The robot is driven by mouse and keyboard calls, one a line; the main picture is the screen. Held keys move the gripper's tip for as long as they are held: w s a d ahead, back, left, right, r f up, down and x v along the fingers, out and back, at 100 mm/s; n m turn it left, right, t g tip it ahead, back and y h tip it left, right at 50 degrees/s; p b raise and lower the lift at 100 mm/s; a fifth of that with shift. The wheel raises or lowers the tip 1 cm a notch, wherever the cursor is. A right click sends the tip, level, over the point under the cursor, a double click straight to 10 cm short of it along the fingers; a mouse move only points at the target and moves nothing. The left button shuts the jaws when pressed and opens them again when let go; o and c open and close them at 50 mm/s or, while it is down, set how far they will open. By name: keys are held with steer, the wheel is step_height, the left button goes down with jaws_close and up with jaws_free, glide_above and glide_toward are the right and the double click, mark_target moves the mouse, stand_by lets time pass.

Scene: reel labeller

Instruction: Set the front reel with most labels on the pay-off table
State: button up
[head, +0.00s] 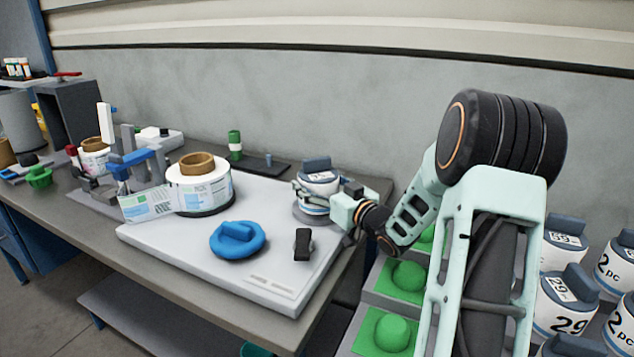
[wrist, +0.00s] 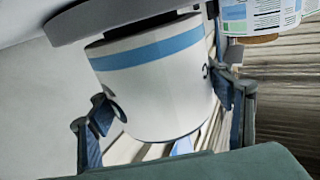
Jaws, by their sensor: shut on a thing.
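My gripper (head: 336,200) is shut on a white label reel (head: 317,179) with a blue band and a dark blue grip on top. The reel is upright over a round grey disc (head: 309,213) at the right end of the bench, which looks like the pay-off table. In the wrist view my gripper (wrist: 165,103) has one finger on each side of the reel (wrist: 155,75). The disc (wrist: 95,18) lies right against the reel's end there; I cannot tell whether they touch. The number on the reel's tag is too small to read.
A big label roll (head: 200,187) stands left. Green pegs (head: 408,275) and several numbered reels (head: 563,302) are at right.

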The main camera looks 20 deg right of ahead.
mark_target(331, 192)
steer(key=shift+f, duration=0.3)
steer(key=o, duration=1)
steer(key=shift+v, duration=5.5)
steer(key=shift+r, duration=0.1)
